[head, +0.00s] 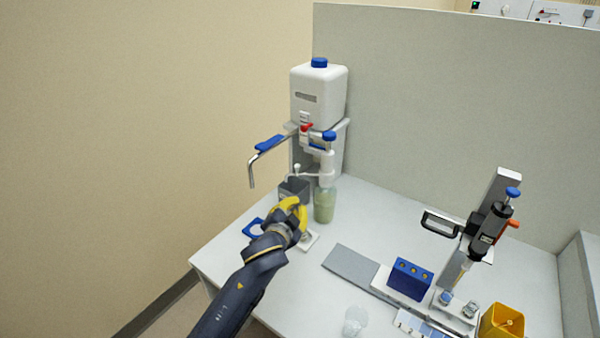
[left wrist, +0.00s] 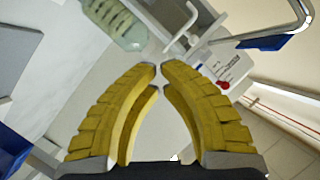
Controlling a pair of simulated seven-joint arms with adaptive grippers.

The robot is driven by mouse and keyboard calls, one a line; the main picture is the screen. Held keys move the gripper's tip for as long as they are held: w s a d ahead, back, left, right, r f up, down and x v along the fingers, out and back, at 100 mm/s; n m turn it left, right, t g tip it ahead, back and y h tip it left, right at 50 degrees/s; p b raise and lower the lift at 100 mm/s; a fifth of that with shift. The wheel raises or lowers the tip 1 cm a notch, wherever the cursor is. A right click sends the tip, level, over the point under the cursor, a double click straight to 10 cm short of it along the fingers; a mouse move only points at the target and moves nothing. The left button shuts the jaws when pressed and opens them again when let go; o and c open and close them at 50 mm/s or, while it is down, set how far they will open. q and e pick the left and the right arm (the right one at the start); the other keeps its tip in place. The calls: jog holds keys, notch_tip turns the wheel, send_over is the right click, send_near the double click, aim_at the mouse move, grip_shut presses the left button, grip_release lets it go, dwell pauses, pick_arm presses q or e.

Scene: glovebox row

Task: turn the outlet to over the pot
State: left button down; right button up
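A silver outlet tube (head: 251,172) with a blue grip (head: 269,144) reaches left from the white canister (head: 319,95), its bent end pointing down. The tube (left wrist: 300,14) and blue grip (left wrist: 264,43) also show at the top right of the left wrist view. Below and right of the tube end stands a dark grey open pot (head: 293,190). Beside it is a greenish bottle (head: 324,206) with a pump on top and a white spout (head: 297,171). My left gripper (head: 299,207) is in front of the pot, with yellow fingertips (left wrist: 159,68) almost together and nothing visible between them. My right gripper is out of view.
A pipette stand (head: 478,230), blue rack (head: 409,279) and yellow bin (head: 501,322) stand at the right.

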pick_arm(q)
jog(key=w+d+r+m+t+y, duration=0.1)
jog(key=w+r+m+t, duration=0.1)
jog(key=w+m, duration=0.6)
jog(key=x, duration=0.6)
jog(key=shift+w+a+r, duration=0.25)
jog(key=shift+w+a, duration=0.05)
jog(key=shift+w, duration=0.15)
jog(key=shift+w, duration=0.15)
dwell(0.3)
jog(key=shift+w+m+h, duration=0.2)
jog(key=shift+m+h, duration=0.2)
